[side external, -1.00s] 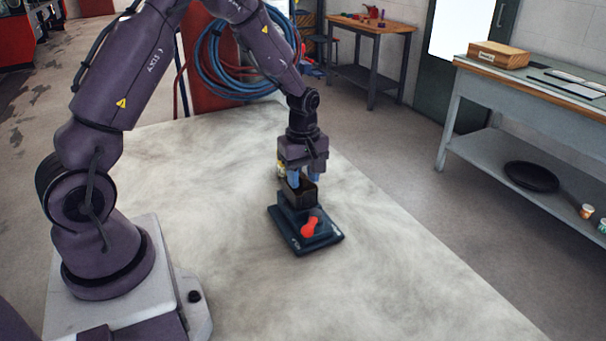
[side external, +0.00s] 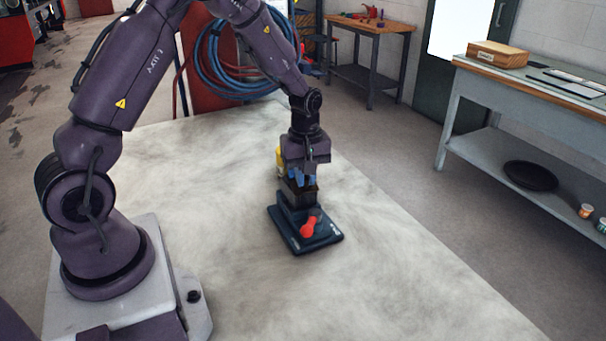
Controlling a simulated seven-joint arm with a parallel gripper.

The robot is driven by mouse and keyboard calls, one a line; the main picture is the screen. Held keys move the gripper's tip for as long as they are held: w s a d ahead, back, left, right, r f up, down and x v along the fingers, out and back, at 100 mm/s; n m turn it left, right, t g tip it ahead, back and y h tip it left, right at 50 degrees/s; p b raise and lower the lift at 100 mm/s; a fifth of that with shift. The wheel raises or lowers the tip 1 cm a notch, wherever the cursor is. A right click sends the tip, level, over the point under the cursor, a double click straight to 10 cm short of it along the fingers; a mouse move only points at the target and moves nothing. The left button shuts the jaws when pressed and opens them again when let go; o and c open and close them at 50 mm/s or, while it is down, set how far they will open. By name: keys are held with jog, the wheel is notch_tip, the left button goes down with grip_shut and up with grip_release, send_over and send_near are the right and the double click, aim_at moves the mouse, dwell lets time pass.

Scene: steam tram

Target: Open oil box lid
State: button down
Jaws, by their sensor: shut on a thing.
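The oil box (side external: 299,192) is a small dark brown box on a dark blue-black base plate (side external: 287,232) on the pale tabletop. A red lever (side external: 308,227) sits at the front of the base. My gripper (side external: 303,181) points down at the top of the box, its blue fingertips close together. It is shut on what appears to be the lid at the box's upper edge. The lid is mostly hidden by the fingers, and I cannot tell its angle.
A yellow object (side external: 279,160) stands just behind my gripper, partly hidden. The pale tabletop (side external: 400,270) is clear around the base. A grey workbench with a wooden box (side external: 498,55) stands off to the right, across the floor.

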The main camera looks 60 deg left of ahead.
jog(key=m, duration=0.1)
jog(key=d+m, duration=0.1)
jog(key=m, duration=0.2)
jog(key=shift+w+d+m, duration=0.15)
jog(key=shift+w+m, duration=0.15)
jog(key=m, duration=0.1)
jog(key=d+m, duration=0.1)
jog(key=m, duration=0.1)
jog(key=shift+m, duration=0.3)
jog(key=shift+s+d+m, duration=0.2)
jog(key=shift+d+m, duration=0.15)
jog(key=shift+m, duration=1.05)
jog(key=shift+s+d+m, duration=0.2)
jog(key=shift+d+m, duration=0.15)
jog(key=shift+m, duration=1.05)
jog(key=shift+s+d+m, duration=0.2)
jog(key=shift+d+m, duration=0.15)
jog(key=shift+m, duration=1.05)
jog(key=c, duration=1.2)
grip_release()
jog(key=shift+o, duration=0.2)
